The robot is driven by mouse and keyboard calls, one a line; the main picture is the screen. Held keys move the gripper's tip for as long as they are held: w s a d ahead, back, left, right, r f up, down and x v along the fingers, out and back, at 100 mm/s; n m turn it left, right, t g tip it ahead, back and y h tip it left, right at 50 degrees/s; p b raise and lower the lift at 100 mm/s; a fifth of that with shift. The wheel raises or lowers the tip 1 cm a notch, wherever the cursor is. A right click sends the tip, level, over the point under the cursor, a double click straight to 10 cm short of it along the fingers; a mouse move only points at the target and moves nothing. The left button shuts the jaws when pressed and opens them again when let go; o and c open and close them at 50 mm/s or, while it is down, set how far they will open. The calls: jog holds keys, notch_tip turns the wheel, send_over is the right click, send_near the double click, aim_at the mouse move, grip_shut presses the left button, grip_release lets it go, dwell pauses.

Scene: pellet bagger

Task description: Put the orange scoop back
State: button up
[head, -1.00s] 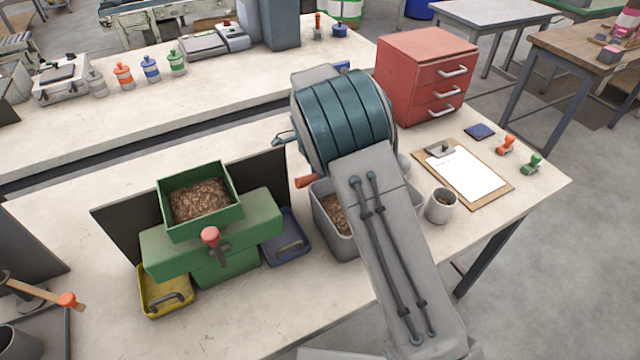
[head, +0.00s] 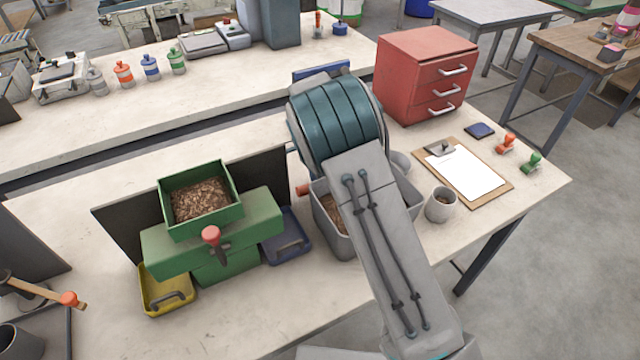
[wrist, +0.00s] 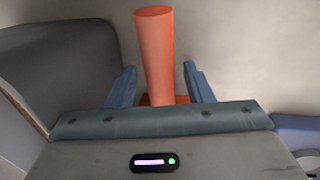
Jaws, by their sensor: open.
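The orange scoop shows in the wrist view as an upright orange handle (wrist: 155,50) between the two blue fingers of my gripper (wrist: 160,67). The fingers are open, with a gap visible on both sides of the handle. In the head view only a small orange end of the scoop (head: 303,189) shows, at the left rim of the grey pellet bin (head: 345,247). My arm hides my fingers there, and part of the bin.
Left of the bin stand a blue tray (head: 296,254), a green bagger (head: 213,240) with a pellet-filled hopper, and a yellow tray (head: 152,298). Right are a cup (head: 441,207), a clipboard (head: 497,197) and a red drawer cabinet (head: 418,62). The front table strip is clear.

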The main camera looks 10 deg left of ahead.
jog(key=b+v, duration=0.1)
jog(key=v, duration=1.1)
jog(key=s+d+r, duration=0.1)
jog(key=d, duration=0.1)
jog(key=s+d+r+n+y, duration=0.1)
jog(key=d+r, duration=0.1)
jog(key=d, duration=0.1)
jog(key=s+d+r+n, duration=0.1)
jog(key=d+r, duration=0.1)
jog(key=d, duration=0.1)
jog(key=shift+s+d+r+t, duration=0.15)
jog(key=shift+s+d+t, duration=0.1)
jog(key=shift+s+t, duration=0.1)
jog(key=s+d+n+t, duration=0.2)
jog(key=s+d+n, duration=0.2)
jog(key=s+d, duration=0.3)
jog(key=s+d+n+t, duration=0.2)
jog(key=s+d+n, duration=0.3)
jog(key=s, duration=1.3)
jog(key=d, duration=0.3)
jog(key=shift+r+y, duration=0.2)
jog(key=shift+y, duration=0.1)
jog(key=shift+s+d, duration=0.1)
jog(key=shift+d, duration=0.05)
